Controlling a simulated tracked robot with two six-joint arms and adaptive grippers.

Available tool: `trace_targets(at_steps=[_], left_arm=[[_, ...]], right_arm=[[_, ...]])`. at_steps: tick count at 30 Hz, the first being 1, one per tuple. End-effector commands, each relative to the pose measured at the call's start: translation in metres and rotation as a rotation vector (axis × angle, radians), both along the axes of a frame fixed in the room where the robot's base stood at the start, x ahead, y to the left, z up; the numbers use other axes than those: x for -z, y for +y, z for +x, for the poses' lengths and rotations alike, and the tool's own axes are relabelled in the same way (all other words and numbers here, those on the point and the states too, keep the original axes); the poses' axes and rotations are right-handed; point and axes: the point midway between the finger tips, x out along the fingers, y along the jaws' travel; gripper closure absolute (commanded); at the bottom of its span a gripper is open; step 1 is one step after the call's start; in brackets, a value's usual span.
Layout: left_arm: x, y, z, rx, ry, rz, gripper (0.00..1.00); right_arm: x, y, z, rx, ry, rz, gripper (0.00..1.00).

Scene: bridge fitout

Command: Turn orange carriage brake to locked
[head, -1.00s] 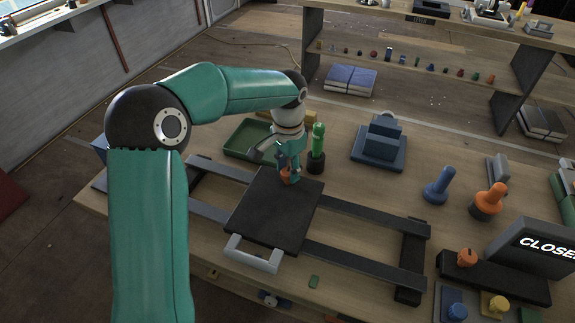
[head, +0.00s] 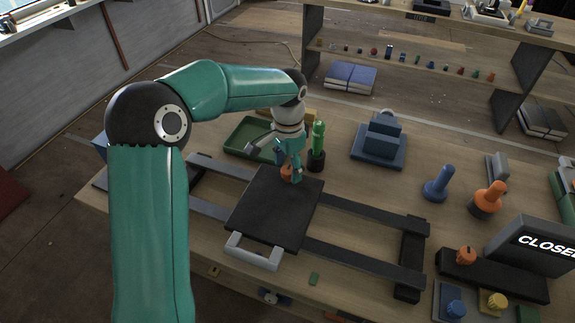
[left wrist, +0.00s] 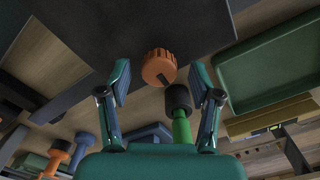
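The orange carriage brake knob (head: 286,173) is on the far edge of the black carriage plate (head: 272,207). In the left wrist view the ribbed orange knob (left wrist: 159,68) has a dark slot mark and lies ahead, between and beyond the fingertips. My left gripper (head: 294,170) points down at the knob and partly covers it in the head view. In the left wrist view my left gripper (left wrist: 160,80) is open, its two fingers apart with nothing between the pads. Contact with the knob cannot be made out. My right gripper is not in view.
A green upright handle (head: 318,142) in a black base stands close right of the left gripper. A green tray (head: 238,139) lies behind. The carriage sits on dark rails (head: 345,263). Blue (head: 440,183) and orange (head: 489,199) levers and a "CLOSED" sign (head: 535,245) stand at right.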

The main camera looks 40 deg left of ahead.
Motion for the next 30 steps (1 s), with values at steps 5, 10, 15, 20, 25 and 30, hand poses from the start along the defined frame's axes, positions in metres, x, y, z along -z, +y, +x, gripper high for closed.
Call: trace_targets(at_steps=[5,10,15,20,25,30], left_arm=[[0.001,0.000,0.000,0.000,0.001,-0.001,0.36],[-0.007,0.000,0.000,-0.001,-0.001,0.000,0.36],[-0.030,-0.001,0.001,0.001,-0.003,0.000,0.36],[-0.063,-0.001,0.001,0.000,-0.004,-0.001,0.36],[-0.094,-0.001,0.001,-0.001,-0.002,-0.001,0.36],[-0.113,-0.001,0.001,0.001,0.000,0.000,0.36]], right_arm=[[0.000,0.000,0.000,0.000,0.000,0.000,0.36],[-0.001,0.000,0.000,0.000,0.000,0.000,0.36],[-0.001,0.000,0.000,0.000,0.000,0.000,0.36],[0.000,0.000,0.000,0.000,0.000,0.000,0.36],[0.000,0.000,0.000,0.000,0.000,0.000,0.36],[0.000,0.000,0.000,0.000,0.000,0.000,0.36]])
